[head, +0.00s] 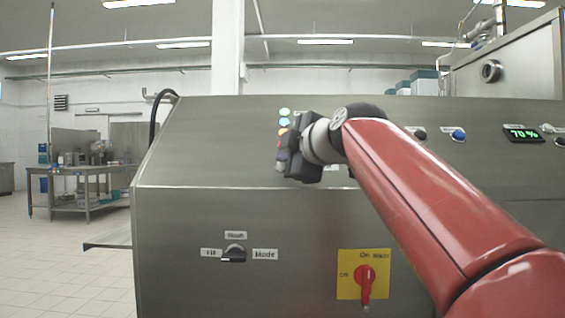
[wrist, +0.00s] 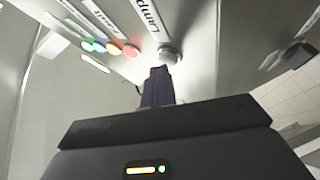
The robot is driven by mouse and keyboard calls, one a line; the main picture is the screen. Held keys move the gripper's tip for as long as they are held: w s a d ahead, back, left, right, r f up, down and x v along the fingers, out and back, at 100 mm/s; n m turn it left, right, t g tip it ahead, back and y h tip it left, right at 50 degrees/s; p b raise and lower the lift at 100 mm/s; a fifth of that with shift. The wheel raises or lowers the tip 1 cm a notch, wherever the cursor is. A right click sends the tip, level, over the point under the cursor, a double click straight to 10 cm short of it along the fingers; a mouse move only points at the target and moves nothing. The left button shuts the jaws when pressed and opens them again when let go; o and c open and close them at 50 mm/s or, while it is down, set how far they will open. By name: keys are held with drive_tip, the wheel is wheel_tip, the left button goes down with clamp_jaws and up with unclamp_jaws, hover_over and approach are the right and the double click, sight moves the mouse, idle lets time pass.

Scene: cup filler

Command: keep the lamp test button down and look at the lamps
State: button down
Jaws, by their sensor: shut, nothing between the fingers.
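The lamp test button (wrist: 170,54) is a round grey button beside a label starting "Lamp" (wrist: 147,20) in the wrist view. My gripper (wrist: 161,72) is shut and empty. Its fingertips are at the button's near edge; I cannot tell if the button is pressed in.
A mode knob (head: 234,254) and a red main switch (head: 365,275) on a yellow plate are low on the machine's front. A blue button (head: 458,135) and a green 70% display (head: 523,134) are to the right. Open floor lies at the left.

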drive_tip(key=shift+s+r, duration=0.35)
drive_tip(key=shift+r, duration=0.05)
drive_tip(key=shift+s+r, duration=0.1)
drive_tip(key=s+r+p, duration=0.2)
drive_tip(key=s+r, duration=0.1)
drive_tip(key=shift+s+r, duration=0.15)
drive_tip(key=shift+r, duration=0.1)
idle(0.4)
